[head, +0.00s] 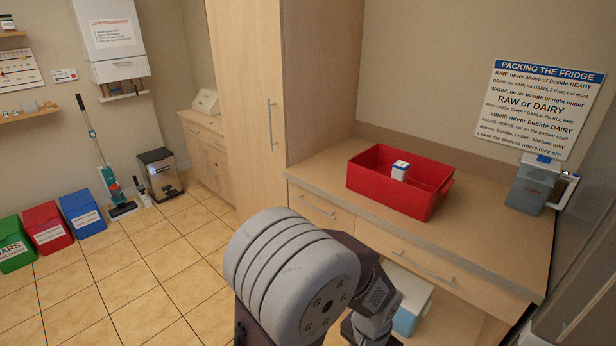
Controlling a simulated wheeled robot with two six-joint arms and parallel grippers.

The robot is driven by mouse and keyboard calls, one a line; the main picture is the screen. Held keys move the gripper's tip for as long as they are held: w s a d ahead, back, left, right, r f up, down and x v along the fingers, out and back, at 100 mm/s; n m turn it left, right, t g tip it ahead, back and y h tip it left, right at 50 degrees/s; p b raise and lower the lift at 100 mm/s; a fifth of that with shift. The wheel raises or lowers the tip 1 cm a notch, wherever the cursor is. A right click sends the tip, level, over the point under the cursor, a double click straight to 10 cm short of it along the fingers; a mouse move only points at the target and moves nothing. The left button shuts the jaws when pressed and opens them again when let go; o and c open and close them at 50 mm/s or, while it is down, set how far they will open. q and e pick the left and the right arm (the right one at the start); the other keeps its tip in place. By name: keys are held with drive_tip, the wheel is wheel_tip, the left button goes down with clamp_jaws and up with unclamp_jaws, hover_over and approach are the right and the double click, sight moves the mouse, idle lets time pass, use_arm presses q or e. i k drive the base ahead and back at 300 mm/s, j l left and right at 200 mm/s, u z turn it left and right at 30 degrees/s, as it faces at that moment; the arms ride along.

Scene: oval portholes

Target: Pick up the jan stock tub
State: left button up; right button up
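I cannot make out a tub labelled jan stock. A small white and blue carton (400,171) stands in the red crate (436,202) on the counter. A pale blue box or tub with a white top (411,308) sits low in front of the drawers, partly hidden by my arm; I cannot read any label on it. One of my arms fills the bottom middle of the head view. Neither gripper's fingers show.
The wooden counter (490,240) has free room right of the crate. A grey-blue jug (530,188) stands at its right end under a packing-rules sign (540,105). A tall cupboard (250,100) rises left of it. Coloured bins (83,212) line the left floor; the tiled floor between is clear.

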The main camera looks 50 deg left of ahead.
sight(399, 172)
drive_tip(key=u, duration=0.95)
